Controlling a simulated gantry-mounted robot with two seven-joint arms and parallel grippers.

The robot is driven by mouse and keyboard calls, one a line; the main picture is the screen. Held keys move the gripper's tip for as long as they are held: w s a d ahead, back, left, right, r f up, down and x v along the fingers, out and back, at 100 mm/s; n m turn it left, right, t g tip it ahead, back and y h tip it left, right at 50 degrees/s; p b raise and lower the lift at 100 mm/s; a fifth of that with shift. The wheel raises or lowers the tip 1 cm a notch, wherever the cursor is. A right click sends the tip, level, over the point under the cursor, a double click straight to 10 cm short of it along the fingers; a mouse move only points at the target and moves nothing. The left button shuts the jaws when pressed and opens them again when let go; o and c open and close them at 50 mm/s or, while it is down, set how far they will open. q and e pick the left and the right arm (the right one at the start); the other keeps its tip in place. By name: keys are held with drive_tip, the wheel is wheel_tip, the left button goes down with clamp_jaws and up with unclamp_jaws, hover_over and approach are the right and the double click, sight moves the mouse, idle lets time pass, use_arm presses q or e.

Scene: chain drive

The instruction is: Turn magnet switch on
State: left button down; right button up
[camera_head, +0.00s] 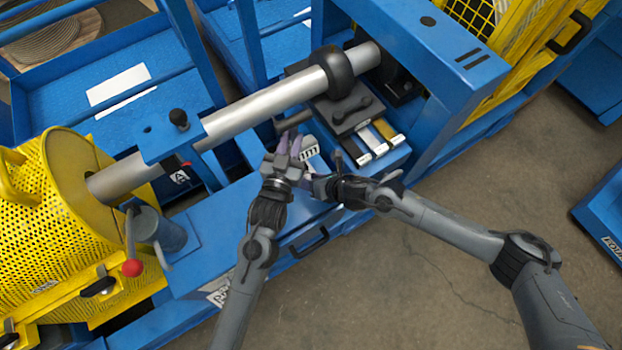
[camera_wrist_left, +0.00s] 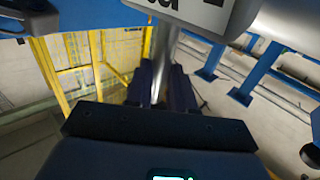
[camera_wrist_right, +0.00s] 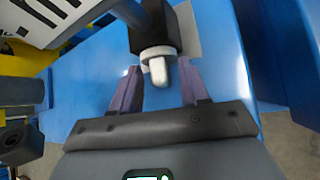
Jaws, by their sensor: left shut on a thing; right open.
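In the right wrist view a dark block (camera_wrist_right: 152,30) carries a white knob (camera_wrist_right: 157,68), which looks like the magnet switch. My right gripper (camera_wrist_right: 160,92) is open, with its purple fingers on either side of the knob and gaps visible. In the head view my right gripper (camera_head: 316,186) is low beside the left one, and the knob cannot be made out. My left gripper (camera_head: 286,148) is shut on a metal rod (camera_wrist_left: 161,70), seen between its fingers in the left wrist view. A grey device with dark markings (camera_head: 309,151) is just right of the left gripper.
A silver shaft (camera_head: 255,108) with a black collar (camera_head: 334,72) runs across behind the grippers. A tray of labelled blocks (camera_head: 374,142) is to the right. A yellow perforated guard (camera_head: 75,240) and a red-knobbed lever (camera_head: 132,267) are at left.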

clamp_jaws()
idle(0.3)
drive_tip(key=shift+f, duration=0.1)
drive_tip(key=shift+w+d+f+m+g+y, duration=0.15)
drive_tip(key=shift+d+m+g+y, duration=0.15)
drive_tip(key=shift+m+y, duration=0.45)
drive_tip(key=shift+d+f+m+g+y, duration=0.15)
drive_tip(key=shift+m+y, duration=0.2)
drive_tip(key=shift+y, duration=0.45)
drive_tip(key=shift+f+m+g+y, duration=0.15)
drive_tip(key=shift+m+y, duration=0.15)
drive_tip(key=shift+y, duration=0.45)
drive_tip(key=shift+r, duration=0.1)
unclamp_jaws()
